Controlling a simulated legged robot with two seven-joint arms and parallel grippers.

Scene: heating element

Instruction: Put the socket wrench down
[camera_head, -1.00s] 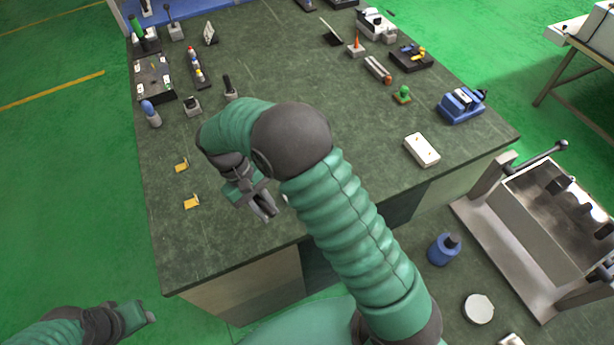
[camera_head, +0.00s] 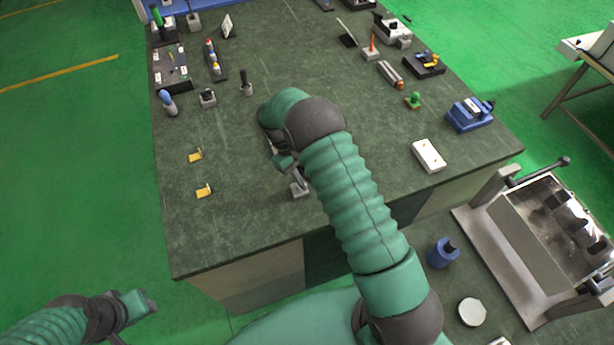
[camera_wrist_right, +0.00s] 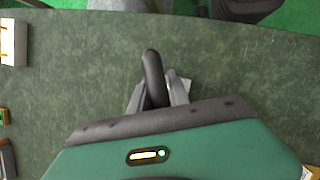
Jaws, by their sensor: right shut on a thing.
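The socket wrench (camera_wrist_right: 153,72) shows as a black rounded handle between the fingers of my right gripper in the right wrist view. My right gripper (camera_head: 295,178) is shut on it, low over the near part of the dark green table, by a small grey holder (camera_head: 300,191).
Two yellow brackets (camera_head: 204,191) lie to the left. Grey holders with dark handles (camera_head: 246,88) stand farther back. A white box (camera_head: 428,156) and a blue vise (camera_head: 470,114) are at the right.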

